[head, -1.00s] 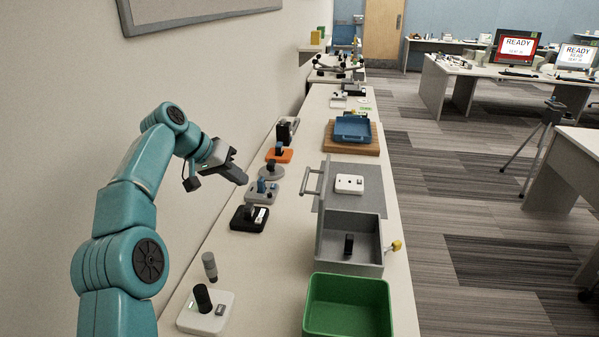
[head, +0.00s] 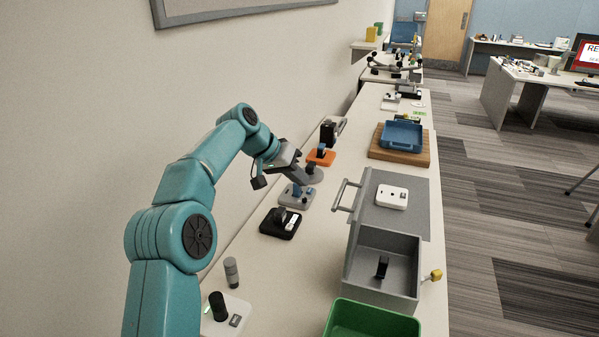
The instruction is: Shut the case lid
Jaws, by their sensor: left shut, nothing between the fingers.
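The grey case (head: 400,284) stands open on the long bench, with a small black thing (head: 382,267) inside it. Its lid (head: 352,235) appears as a thin grey panel, roughly upright along the case's left side. A grey bar handle (head: 345,196) sticks out to the left from the lid. My left gripper (head: 303,176) is shut and empty, in the air over the left part of the bench. It is up and left of the handle and apart from it. My right gripper is not in view.
A green bin (head: 372,322) stands in front of the case. A yellow knob (head: 432,275) juts out at its right. A grey mat with a white device (head: 392,197) lies behind. Several small devices on stands, including a black one (head: 281,223), line the wall side. A blue tray (head: 401,136) sits farther back.

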